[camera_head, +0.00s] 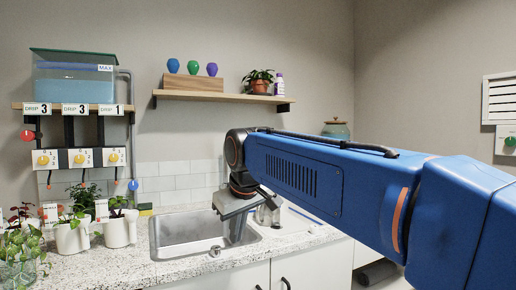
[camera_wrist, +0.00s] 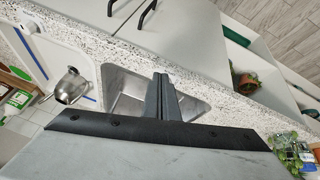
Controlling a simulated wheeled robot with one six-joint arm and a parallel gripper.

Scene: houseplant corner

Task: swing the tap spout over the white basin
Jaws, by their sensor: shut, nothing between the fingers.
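A steel sink basin (camera_head: 178,237) is set in the speckled counter; it also shows in the wrist view (camera_wrist: 122,85). It looks grey metal. My gripper (camera_head: 236,237) points down over the sink's right side. In the wrist view its dark fingers (camera_wrist: 163,92) are together, with nothing between them, above the sink. I cannot make out a tap spout; my wrist and gripper cover part of the sink's back edge. A white, pale-rimmed surface with a blue strip (camera_wrist: 36,60) lies beside the sink; I cannot tell whether it is a basin.
White pots with plants (camera_head: 120,229) stand left of the sink.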

